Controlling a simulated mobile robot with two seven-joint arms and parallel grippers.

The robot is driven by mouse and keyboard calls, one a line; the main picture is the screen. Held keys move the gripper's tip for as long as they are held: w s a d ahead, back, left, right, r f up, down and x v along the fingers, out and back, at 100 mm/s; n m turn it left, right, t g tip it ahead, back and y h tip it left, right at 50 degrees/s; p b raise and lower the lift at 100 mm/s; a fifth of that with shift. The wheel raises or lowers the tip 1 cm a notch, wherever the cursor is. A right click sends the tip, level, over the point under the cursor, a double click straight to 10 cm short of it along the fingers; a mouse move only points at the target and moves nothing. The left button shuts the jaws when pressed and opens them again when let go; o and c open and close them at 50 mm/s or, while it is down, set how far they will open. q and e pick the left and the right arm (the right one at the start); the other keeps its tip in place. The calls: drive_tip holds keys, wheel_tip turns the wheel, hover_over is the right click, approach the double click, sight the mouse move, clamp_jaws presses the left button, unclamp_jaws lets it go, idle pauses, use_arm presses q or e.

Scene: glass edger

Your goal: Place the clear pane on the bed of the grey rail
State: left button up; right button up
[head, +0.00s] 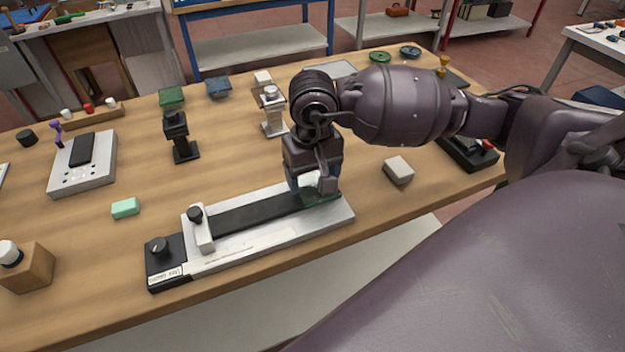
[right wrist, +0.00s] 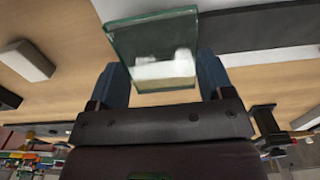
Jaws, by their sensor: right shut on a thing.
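The clear pane (right wrist: 150,35) is a small square of glass with a green edge, between the two fingers of my right gripper (right wrist: 153,85) in the right wrist view. In the head view my right gripper (head: 316,188) is over the right end of the grey rail (head: 275,236), shut on the pane (head: 322,196). The pane shows there as a dark green patch, partly hidden by the fingers. The rail has a long black bed (head: 250,215), a white slider with a black knob and a black left end block. I cannot tell whether the pane touches the bed. My left gripper is not in view.
A white block (head: 398,170) lies right of the rail. A mint green block (head: 125,208) lies to its left, near a wooden block with a white knob (head: 28,268). A black stand (head: 180,138) and a silver stand (head: 272,112) rise behind the rail.

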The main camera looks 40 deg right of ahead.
drive_tip(key=shift+f, duration=0.9)
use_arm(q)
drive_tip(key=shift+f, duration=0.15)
use_arm(e)
drive_tip(key=shift+f, duration=0.1)
drive_tip(key=shift+f, duration=0.1)
drive_tip(key=o, duration=1)
drive_tip(key=shift+c, duration=0.2)
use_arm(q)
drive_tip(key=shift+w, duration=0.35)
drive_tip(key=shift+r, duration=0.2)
